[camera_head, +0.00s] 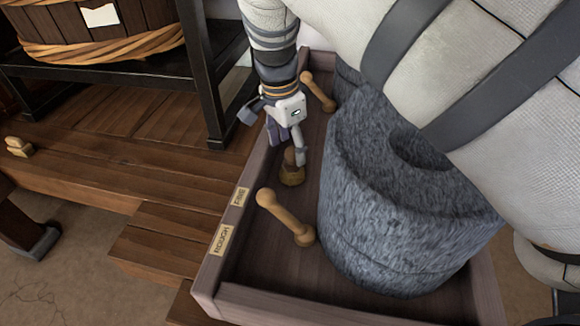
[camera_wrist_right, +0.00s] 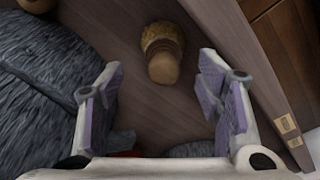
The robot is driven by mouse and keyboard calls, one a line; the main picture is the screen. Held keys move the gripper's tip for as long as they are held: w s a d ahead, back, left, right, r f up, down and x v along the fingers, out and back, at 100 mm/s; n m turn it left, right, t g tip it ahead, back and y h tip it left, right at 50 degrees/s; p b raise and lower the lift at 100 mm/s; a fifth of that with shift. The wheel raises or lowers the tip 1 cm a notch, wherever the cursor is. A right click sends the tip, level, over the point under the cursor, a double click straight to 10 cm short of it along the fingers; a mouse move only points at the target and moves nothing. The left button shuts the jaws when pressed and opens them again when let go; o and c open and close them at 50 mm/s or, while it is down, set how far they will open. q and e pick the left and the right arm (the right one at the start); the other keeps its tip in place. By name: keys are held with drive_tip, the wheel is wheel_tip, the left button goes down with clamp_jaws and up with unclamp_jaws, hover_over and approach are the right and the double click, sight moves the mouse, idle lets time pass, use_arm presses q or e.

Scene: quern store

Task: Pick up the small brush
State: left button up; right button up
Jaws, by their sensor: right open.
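The small brush (camera_head: 291,176) stands in the wooden tray, left of the grey stone, with its bristle end down and its wooden handle up. My right gripper (camera_head: 276,136) is above it, fingers pointing down, and partly covers the handle in the head view. In the right wrist view the brush (camera_wrist_right: 162,50) shows ahead, between the lines of the two purple-padded fingers. My right gripper (camera_wrist_right: 158,82) is open and empty there. Whether a finger touches the brush I cannot tell. My left gripper is not in view.
A large rough stone quern (camera_head: 365,215) fills most of the tray (camera_head: 232,232), close to the brush. Two wooden dumbbell-shaped handles (camera_head: 287,218) (camera_head: 318,92) lie near. Black shelving (camera_head: 205,75) stands at left.

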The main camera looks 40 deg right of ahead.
sight(294, 163)
drive_tip(key=f, duration=0.2)
drive_tip(key=d+f+b, duration=0.1)
drive_tip(key=f, duration=0.4)
drive_tip(key=shift+w+d+f+b, duration=0.15)
drive_tip(key=shift+d+b, duration=0.15)
drive_tip(key=shift+b, duration=0.1)
drive_tip(key=c, duration=1)
